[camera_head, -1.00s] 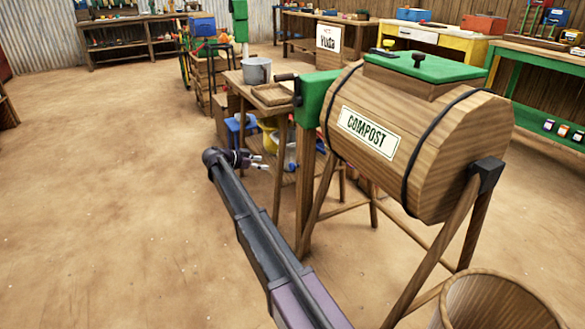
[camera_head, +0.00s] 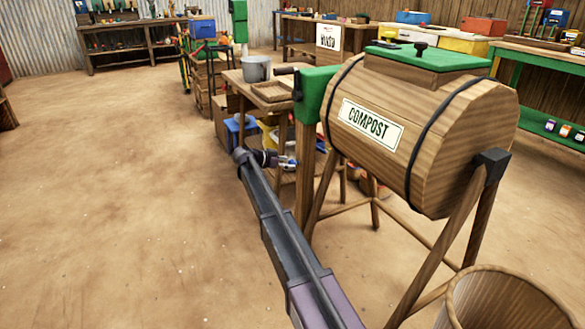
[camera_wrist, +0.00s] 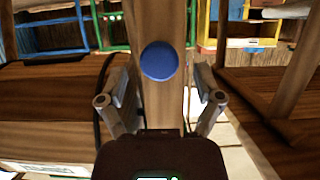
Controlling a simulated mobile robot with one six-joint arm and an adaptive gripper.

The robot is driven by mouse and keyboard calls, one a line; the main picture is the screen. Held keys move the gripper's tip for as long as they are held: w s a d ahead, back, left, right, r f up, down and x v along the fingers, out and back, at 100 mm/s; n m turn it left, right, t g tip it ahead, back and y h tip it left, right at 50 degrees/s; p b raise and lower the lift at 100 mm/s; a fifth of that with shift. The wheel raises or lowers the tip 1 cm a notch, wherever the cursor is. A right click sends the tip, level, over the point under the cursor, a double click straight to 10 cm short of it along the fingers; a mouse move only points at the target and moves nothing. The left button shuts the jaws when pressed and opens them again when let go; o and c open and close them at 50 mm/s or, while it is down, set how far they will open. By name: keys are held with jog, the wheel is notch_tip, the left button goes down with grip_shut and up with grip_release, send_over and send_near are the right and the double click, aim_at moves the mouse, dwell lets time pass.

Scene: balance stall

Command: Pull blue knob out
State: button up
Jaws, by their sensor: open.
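The blue knob (camera_wrist: 160,60) is a round disc on a wooden post (camera_wrist: 163,112) in the wrist view. It sits near the middle of that view, between and just beyond the two fingers of my gripper (camera_wrist: 160,86). The fingers are spread wide, one on each side of the knob, and do not appear to touch it. In the head view my gripper (camera_head: 288,162) is low beside the wooden bench post (camera_head: 305,180), under the green bracket. I cannot make out the knob in the head view.
A wooden compost drum (camera_head: 460,130) on slanted legs stands right of my arm. A round wooden tub (camera_head: 500,300) is at the lower right. A bench with a grey bucket (camera_head: 256,70) is behind my gripper. The dirt floor to the left is clear.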

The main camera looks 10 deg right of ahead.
jog(key=shift+x, duration=1.1)
